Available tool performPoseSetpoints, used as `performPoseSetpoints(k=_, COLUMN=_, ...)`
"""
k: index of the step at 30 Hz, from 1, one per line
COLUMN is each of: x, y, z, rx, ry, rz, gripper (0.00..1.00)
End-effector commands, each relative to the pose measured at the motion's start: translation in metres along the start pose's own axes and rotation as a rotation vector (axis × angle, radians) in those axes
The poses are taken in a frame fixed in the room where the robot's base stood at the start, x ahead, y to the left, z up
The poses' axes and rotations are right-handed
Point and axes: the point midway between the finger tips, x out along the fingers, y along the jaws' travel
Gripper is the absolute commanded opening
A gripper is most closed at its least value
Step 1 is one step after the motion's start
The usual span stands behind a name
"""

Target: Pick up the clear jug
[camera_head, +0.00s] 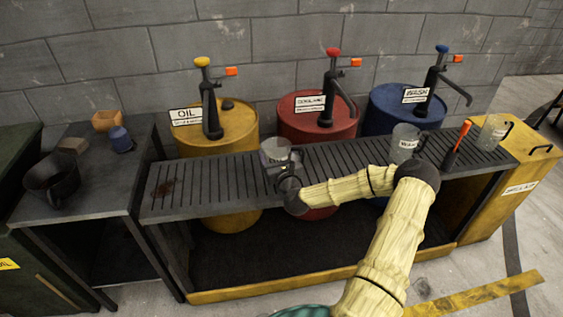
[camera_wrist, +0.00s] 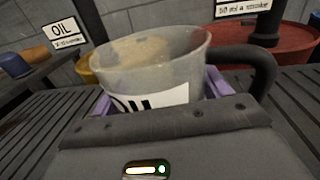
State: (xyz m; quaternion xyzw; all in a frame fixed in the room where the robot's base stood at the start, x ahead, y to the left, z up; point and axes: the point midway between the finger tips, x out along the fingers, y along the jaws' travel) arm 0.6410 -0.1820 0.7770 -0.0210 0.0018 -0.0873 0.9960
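A clear, see-through jug (camera_head: 275,151) stands at or just above the slatted bench, in front of the oil and coolant drums. In the wrist view the same jug (camera_wrist: 155,62) fills the middle, upright or slightly tilted, with a dark handle on its right and a white label partly hidden, ending in "IL". My gripper (camera_wrist: 160,95) has its purple fingers on either side of the jug's lower body. I cannot tell whether they press on it.
A labelled jug (camera_head: 405,143) and another clear jug (camera_head: 492,132) stand further right on the slatted bench (camera_head: 225,185). An orange-tipped tool (camera_head: 457,143) stands between them. Pump spouts overhang from the drums behind. A dark jug (camera_head: 52,180) sits on the left table.

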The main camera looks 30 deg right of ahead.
Motion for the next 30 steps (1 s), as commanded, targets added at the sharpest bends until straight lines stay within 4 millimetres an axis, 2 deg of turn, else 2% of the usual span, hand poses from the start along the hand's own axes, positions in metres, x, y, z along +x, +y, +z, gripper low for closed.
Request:
performPoseSetpoints(k=7, x=0.0, y=0.0, z=0.001, rx=0.0, ry=-0.001, rz=0.0, gripper=0.52)
performPoseSetpoints(k=11, x=0.0, y=-0.001, z=0.009, rx=0.0, ry=-0.002, rz=0.0, gripper=0.52)
performPoseSetpoints(k=14, x=0.0, y=-0.001, z=0.022, rx=0.0, ry=-0.003, rz=-0.001, gripper=0.52)
performPoseSetpoints(k=24, x=0.0, y=-0.004, z=0.086, rx=-0.002, ry=-0.002, rz=0.0, gripper=0.52)
performPoseSetpoints(k=30, x=0.0, y=-0.005, z=0.1, rx=0.0, ry=0.0, rz=-0.001, gripper=0.52)
